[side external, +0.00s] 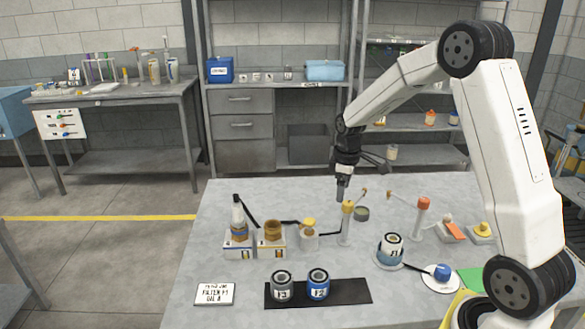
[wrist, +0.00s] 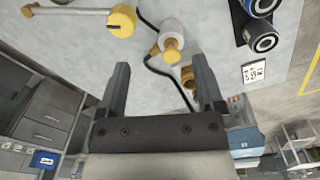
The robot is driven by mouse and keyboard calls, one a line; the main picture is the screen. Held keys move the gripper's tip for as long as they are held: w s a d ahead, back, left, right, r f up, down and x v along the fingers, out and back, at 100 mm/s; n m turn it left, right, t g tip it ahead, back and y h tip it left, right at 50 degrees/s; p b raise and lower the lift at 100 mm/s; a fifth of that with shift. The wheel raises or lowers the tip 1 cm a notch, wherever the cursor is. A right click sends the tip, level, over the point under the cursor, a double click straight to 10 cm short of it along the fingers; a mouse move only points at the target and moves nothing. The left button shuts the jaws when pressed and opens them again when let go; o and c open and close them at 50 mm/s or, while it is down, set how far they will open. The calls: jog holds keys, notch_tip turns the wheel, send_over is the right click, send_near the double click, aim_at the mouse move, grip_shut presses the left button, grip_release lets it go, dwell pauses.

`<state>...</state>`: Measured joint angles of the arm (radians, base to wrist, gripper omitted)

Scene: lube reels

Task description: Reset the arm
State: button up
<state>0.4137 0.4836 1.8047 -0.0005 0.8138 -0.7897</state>
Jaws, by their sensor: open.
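My gripper (side external: 342,188) is open and empty, pointing down above the back of the grey table, close to a yellow-topped post (side external: 347,209). In the wrist view its two fingers (wrist: 160,85) are spread apart with nothing between them but the table and a dark hose beyond. The yellow post head (wrist: 122,20) shows at the top left of the wrist view, outside the fingers. A small pale container with a yellow cap (side external: 308,228) stands left of the post; it also shows in the wrist view (wrist: 170,45).
Two labelled filters, grey (side external: 281,287) and blue (side external: 318,284), stand on a black mat (side external: 355,291). Another filter (side external: 391,246) stands at the right, near a white plate (side external: 440,282). A bottle (side external: 238,217) stands at the left. A sign (side external: 214,294) lies at the front left.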

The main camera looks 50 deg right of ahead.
jog(key=s+a+m+t, duration=0.1)
jog(key=s+a+m, duration=0.1)
jog(key=s+a, duration=0.5)
jog(key=s+a+f+m+t, duration=0.1)
jog(key=s+a+m, duration=0.1)
jog(key=s+a, duration=0.4)
jog(key=a, duration=0.5)
jog(key=shift+s+a+f, duration=0.15)
jog(key=shift+s+a, duration=0.05)
jog(key=shift+s, duration=0.2)
